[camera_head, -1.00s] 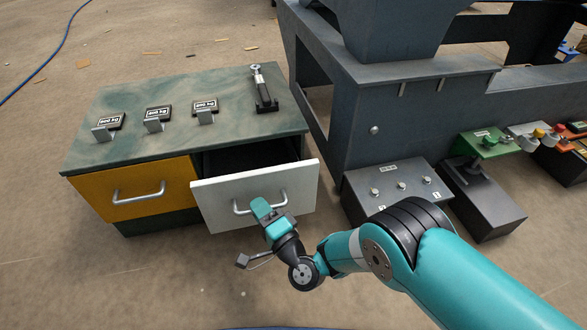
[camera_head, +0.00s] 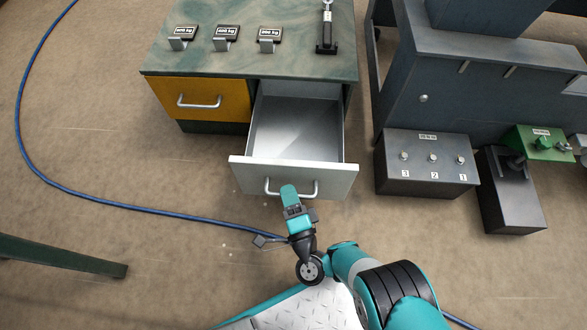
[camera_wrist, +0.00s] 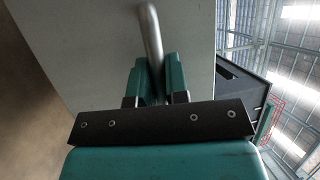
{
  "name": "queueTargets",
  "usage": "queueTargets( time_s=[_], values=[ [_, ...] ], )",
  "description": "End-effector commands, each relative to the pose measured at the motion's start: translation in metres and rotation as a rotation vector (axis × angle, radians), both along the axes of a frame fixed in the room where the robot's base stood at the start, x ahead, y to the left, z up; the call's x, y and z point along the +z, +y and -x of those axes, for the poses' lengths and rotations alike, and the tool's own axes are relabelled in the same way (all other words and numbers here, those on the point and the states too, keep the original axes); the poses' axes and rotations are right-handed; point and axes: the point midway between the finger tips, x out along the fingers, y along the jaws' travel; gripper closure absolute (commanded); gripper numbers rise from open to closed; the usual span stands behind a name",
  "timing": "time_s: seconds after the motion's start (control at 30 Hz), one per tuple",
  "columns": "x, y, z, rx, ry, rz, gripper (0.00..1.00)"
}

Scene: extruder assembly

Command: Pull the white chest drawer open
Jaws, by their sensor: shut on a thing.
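The white chest drawer (camera_head: 330,177) stands pulled well out of the green-topped chest (camera_head: 240,55), and its inside looks empty. Its metal bar handle (camera_head: 315,190) is on the front panel. In the wrist view my gripper's two teal fingers (camera_wrist: 158,82) are shut on the handle bar (camera_wrist: 152,38), with the white panel (camera_wrist: 90,45) close behind. The fingers hide part of the handle in the head view.
The yellow drawer (camera_head: 205,100) beside it is closed. Weights (camera_head: 228,38) and a small upright tool (camera_head: 326,35) stand on the chest top. A grey button box (camera_head: 428,165) is to the right. A blue cable (camera_head: 110,203) crosses the floor at the left.

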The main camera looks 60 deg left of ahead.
Motion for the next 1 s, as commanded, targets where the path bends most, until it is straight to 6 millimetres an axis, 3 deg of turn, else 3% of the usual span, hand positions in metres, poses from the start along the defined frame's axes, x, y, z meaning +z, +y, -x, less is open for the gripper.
queueTargets(
  time_s=[0.1,0.13,0.23,0.73,1.0],
  values=[
    [0.0,-0.001,-0.004,-0.011,0.001,-0.001,1.0],
    [0.0,-0.001,-0.004,-0.011,0.001,-0.001,0.81],
    [0.0,-0.001,-0.003,-0.009,0.0,-0.001,0.61],
    [0.001,-0.004,-0.001,-0.003,0.002,0.001,0.61],
    [-0.002,-0.043,0.004,-0.004,0.002,0.004,0.61]
  ],
)
